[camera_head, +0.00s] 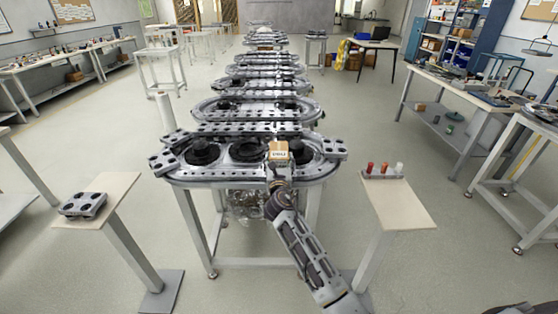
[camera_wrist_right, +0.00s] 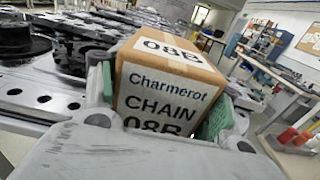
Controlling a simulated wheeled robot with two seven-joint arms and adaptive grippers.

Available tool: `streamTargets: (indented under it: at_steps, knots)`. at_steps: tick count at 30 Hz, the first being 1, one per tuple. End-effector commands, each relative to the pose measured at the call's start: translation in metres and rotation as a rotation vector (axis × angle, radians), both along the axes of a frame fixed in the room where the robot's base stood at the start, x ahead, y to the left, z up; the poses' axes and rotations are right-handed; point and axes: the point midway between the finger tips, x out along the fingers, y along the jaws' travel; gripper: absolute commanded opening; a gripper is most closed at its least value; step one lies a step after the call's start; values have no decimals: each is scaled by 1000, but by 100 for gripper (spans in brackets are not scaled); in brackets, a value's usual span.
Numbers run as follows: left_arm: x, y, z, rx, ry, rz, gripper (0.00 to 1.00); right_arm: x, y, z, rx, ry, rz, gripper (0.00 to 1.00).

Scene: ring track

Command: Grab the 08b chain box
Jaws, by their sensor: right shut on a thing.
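The 08b chain box (camera_head: 279,154) is a small brown carton with a white label, at the front of the ring track (camera_head: 190,176) in the head view. In the right wrist view the box (camera_wrist_right: 165,88) reads "Charmerot CHAIN 08B" and sits between green finger pads. My right gripper (camera_wrist_right: 160,105) is shut on it, with a pad on each side. In the head view my right gripper (camera_head: 279,168) reaches the box from below. Whether the box touches the track surface I cannot tell. My left gripper is not in view.
Black round parts (camera_head: 247,150) sit on the track beside the box. A stand at left (camera_head: 118,190) holds a grey plate with black discs (camera_head: 84,205). Floor between the stands and track is clear.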

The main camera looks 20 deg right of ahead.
Motion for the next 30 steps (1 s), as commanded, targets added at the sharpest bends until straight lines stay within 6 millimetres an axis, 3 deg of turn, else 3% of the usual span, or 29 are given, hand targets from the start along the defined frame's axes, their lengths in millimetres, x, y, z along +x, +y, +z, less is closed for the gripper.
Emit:
streamTargets:
  at_steps: [1, 6, 19, 30]
  knots:
    - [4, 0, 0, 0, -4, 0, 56, 0, 0, 0, 0, 0, 0, 24]
    - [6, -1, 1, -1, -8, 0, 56, 0, 0, 4, -1, -6, 1, 5]
    - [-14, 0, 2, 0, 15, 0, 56, 1, 0, 11, -1, -6, 0, 5]
    - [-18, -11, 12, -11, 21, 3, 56, 1, 0, 53, -2, -9, 1, 5]
